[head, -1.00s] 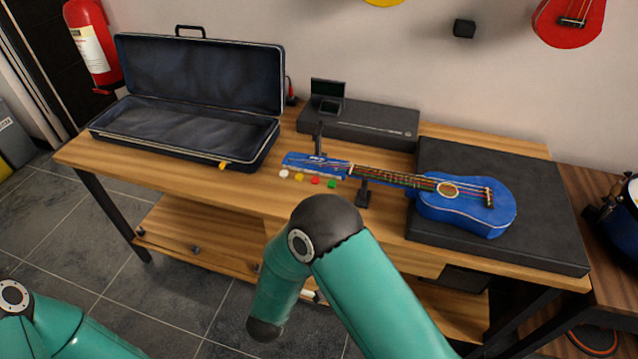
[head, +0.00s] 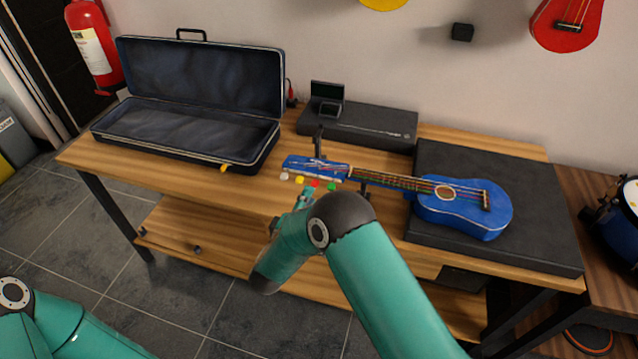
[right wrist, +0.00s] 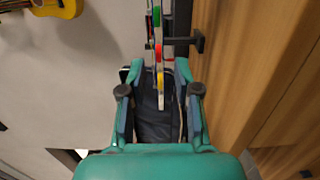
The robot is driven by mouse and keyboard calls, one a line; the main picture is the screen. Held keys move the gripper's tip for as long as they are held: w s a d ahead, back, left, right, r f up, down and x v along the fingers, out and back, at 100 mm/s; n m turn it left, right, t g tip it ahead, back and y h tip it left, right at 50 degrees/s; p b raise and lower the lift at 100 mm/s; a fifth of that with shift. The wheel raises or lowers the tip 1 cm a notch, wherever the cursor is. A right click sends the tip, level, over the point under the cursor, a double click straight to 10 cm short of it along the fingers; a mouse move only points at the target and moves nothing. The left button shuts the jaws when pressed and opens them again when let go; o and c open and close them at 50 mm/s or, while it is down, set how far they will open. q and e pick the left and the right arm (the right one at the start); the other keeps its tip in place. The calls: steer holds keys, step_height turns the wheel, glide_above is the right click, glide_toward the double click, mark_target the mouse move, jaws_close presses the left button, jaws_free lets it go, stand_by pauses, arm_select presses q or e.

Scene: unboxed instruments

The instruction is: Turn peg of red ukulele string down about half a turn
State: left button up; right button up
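The blue ukulele (head: 462,214) lies with its body at the right and its head (head: 300,163) at the left. White (head: 285,176), yellow (head: 299,180), red (head: 314,183) and green (head: 333,187) pegs line its near side. My right gripper (head: 308,194) is just in front of the yellow and red pegs; its tips are small and partly hidden by my arm. In the right wrist view its fingers (right wrist: 160,90) are spread and empty, with the red peg (right wrist: 158,51) ahead and the yellow peg (right wrist: 160,77) nearer. Contact is not visible. My left gripper is out of view.
The ukulele body lies on a black pad (head: 535,246). A dark stand (head: 318,141) rises by its head. An open case (head: 170,133) and a black box (head: 375,124) sit on the wooden bench. Bare wood (head: 225,192) shows at the bench's front left.

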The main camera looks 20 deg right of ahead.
mark_target(315, 183)
steer(key=shift+x, duration=2.3)
jaws_close()
